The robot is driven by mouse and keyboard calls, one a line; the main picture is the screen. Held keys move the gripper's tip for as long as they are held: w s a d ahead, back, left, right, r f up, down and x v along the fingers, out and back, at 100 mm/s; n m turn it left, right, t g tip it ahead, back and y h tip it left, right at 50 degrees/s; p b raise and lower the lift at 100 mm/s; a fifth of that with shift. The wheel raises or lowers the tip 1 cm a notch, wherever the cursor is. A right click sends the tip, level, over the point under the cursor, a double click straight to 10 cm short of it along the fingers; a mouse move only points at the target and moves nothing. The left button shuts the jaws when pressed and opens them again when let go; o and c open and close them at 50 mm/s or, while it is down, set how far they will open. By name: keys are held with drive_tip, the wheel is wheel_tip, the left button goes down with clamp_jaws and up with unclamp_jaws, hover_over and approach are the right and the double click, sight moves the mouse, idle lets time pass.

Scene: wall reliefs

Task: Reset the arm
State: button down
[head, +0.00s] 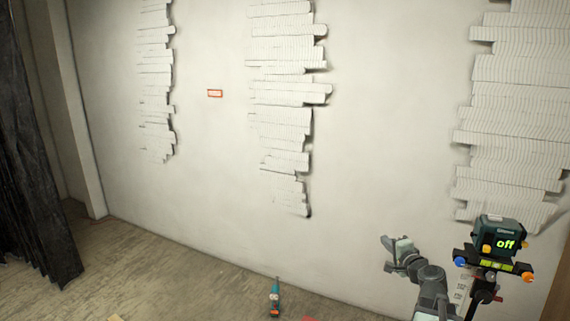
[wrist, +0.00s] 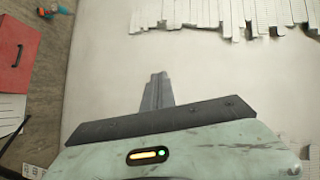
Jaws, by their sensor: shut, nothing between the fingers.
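My gripper (head: 386,242) is raised at the lower right of the head view, in front of the white wall (head: 380,140). In the wrist view my gripper (wrist: 157,80) is shut, with its grey fingers together and nothing between them. The pale green wrist housing fills the bottom of that view, with a small lit indicator on it. My arm is bent and its lower part runs out of the bottom of the head view.
Layered white reliefs (head: 285,100) hang on the wall. A teal and orange tool (head: 274,298) stands on the floor. A red box (wrist: 15,50) shows in the wrist view. A dark curtain (head: 35,180) hangs left.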

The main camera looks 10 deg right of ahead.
drive_tip(key=a+f+n+g+y, duration=0.2)
drive_tip(key=a+f+n+g, duration=0.15)
drive_tip(key=a, duration=0.75)
drive_tip(key=a+f+n+g+y, duration=0.2)
drive_tip(key=a+f+n, duration=0.2)
drive_tip(key=a, duration=0.8)
drive_tip(key=a+f+n+g+y, duration=0.2)
drive_tip(key=a+f+n, duration=0.15)
drive_tip(key=a, duration=0.75)
drive_tip(key=s+a+f+n+g+h, duration=0.2)
drive_tip(key=s+a+f+n+g, duration=0.3)
drive_tip(key=s, duration=0.3)
drive_tip(key=s+d+f+g+h, duration=0.3)
drive_tip(key=s+d, duration=0.5)
drive_tip(key=shift+f+h, duration=0.15)
drive_tip(key=shift+h, duration=0.25)
drive_tip(key=shift+w+d, duration=0.1)
